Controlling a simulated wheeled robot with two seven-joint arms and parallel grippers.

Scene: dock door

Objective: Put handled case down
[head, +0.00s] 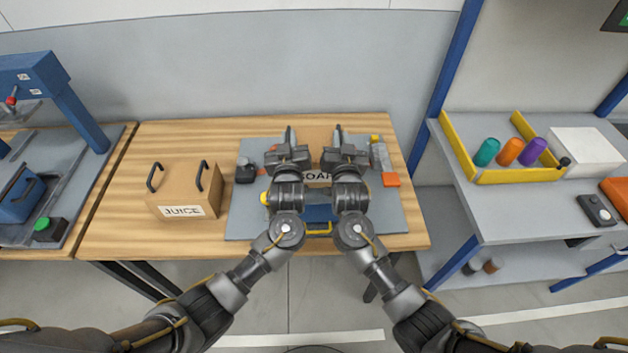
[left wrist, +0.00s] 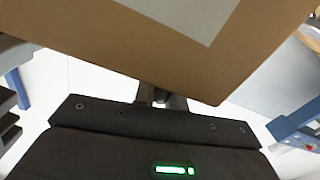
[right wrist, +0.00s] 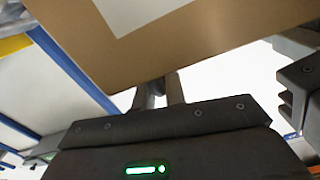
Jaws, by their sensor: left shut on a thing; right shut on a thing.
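The handled case, a brown cardboard box (head: 318,134) with a white label partly reading "OAP", is between and behind my two grippers in the head view. My left gripper (head: 289,138) is shut on its left side and my right gripper (head: 338,138) on its right side. The handles are hidden by the fingers. The box's brown wall fills the top of the left wrist view (left wrist: 120,40) and the right wrist view (right wrist: 210,45). It appears over the grey mat (head: 390,222); whether it touches the mat cannot be told.
A JUICE box (head: 187,187) with two black handles stands left on the wooden table (head: 120,225). On the mat are a dark item (head: 244,171), an orange block (head: 390,179), a clear bottle (head: 380,155) and a blue, yellow-handled item (head: 318,217). A side shelf (head: 500,215) is right.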

